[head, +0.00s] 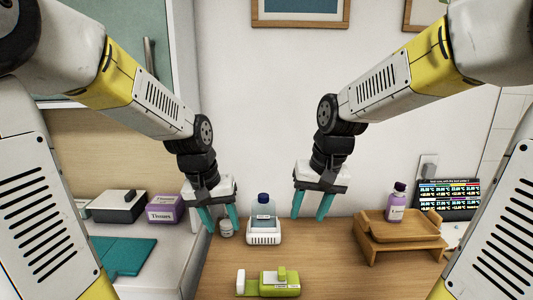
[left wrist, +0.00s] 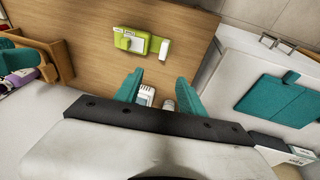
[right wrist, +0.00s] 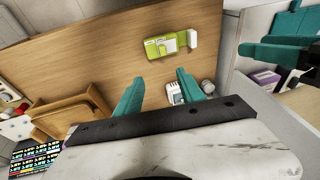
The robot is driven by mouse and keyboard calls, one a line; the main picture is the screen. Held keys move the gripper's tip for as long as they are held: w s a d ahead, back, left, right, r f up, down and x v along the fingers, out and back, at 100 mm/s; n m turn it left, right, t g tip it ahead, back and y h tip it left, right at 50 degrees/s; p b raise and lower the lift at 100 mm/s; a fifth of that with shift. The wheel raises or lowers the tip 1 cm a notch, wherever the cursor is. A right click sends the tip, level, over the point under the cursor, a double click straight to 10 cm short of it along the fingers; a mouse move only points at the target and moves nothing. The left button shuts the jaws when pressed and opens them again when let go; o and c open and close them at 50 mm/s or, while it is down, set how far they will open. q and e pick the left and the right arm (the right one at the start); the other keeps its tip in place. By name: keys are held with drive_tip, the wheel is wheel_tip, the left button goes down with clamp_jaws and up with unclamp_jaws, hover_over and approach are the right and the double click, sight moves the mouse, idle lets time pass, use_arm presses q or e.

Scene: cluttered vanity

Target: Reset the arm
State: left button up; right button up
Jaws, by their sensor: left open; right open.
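My left gripper (head: 221,219) hangs above the left side of the wooden vanity top, with its two teal fingers apart and nothing between them. My right gripper (head: 311,207) hangs above the back middle of the vanity, also open and empty. Both point downward, and their fingers also show in the left wrist view (left wrist: 158,88) and the right wrist view (right wrist: 158,92). In the head view a bottle with a dark blue cap (head: 263,207) in a white holder (head: 263,238) stands between the two grippers. Neither gripper visibly touches anything.
A green box (head: 280,290) lies at the front. A wooden stand (head: 400,240) bears a purple bottle (head: 396,206) at right, near a dark display (head: 447,199). A small jar (head: 226,229) stands by my left gripper.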

use_arm(q)
drive_tip(key=s+a+r+t, duration=0.3)
drive_tip(key=s+r, duration=0.6)
drive_tip(key=s, duration=0.2)
drive_tip(key=shift+s+a+r+m+t, duration=0.2)
drive_tip(key=shift+s+m+t, duration=0.1)
drive_tip(key=shift+t, duration=0.1)
use_arm(e)
drive_tip(key=s+d+r+t, duration=0.3)
drive_tip(key=s+d+r, duration=0.1)
drive_tip(key=s, duration=0.6)
drive_tip(key=shift+s+d+r+t, duration=0.15)
drive_tip(key=shift+s+r+t, duration=0.25)
drive_tip(key=shift+r, duration=0.35)
